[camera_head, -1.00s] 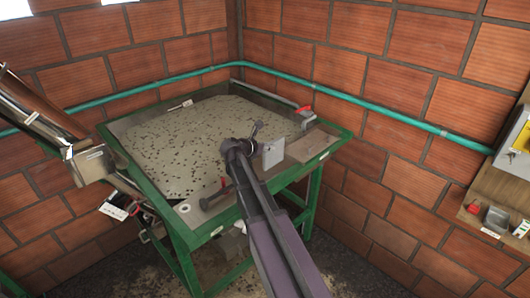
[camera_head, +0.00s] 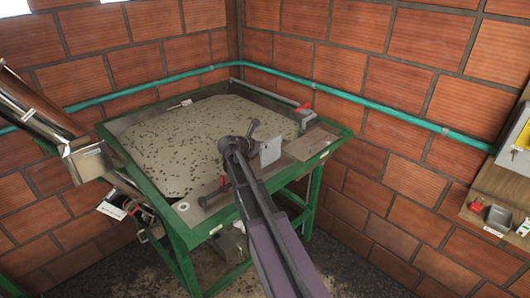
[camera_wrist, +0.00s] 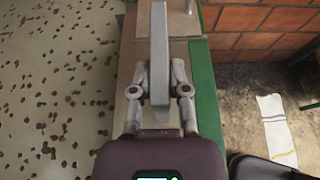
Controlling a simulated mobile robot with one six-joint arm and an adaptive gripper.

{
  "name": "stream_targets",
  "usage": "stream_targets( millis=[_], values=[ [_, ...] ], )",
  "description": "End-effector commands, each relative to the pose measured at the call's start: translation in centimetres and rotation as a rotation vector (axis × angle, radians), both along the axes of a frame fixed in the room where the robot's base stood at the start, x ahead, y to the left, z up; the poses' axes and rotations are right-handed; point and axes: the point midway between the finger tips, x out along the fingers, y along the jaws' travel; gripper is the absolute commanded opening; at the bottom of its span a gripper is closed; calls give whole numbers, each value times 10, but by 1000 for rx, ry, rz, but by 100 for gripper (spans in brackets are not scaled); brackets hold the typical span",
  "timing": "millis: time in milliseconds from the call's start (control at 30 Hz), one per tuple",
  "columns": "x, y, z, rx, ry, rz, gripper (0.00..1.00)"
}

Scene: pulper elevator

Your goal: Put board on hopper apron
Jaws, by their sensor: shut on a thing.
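The board is a thin pale grey plate (camera_head: 270,151), held on edge by my gripper (camera_head: 252,148) over the front right part of the green-framed hopper. In the wrist view the board (camera_wrist: 158,45) stands between the two fingers of my gripper (camera_wrist: 158,92), which are shut on it. The hopper apron looks to be the flat strip along the hopper's front edge (camera_head: 215,198); it also shows below the board in the wrist view (camera_wrist: 127,75). I cannot tell whether the board touches it. My arm hides part of the strip.
Speckled pale pulp (camera_head: 175,140) fills the hopper. A flat brown plate (camera_head: 312,143) lies at its right corner, with a red-handled grey fitting (camera_head: 304,117) behind. A red-handled part (camera_head: 214,192) stands at the front left. A metal tube (camera_head: 35,110) is at left, a wall shelf (camera_head: 500,195) at right.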

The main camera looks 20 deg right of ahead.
Motion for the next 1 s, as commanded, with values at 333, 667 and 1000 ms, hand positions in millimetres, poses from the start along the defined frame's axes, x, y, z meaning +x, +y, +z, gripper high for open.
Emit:
stream_targets(
  millis=[333, 667, 1000],
  values=[
    [0, 0, -18, -1, 0, 0, 0],
    [0, 0, -18, -1, -1, 1, 0],
    [0, 1, -20, 0, 0, 1, 56]
  ],
)
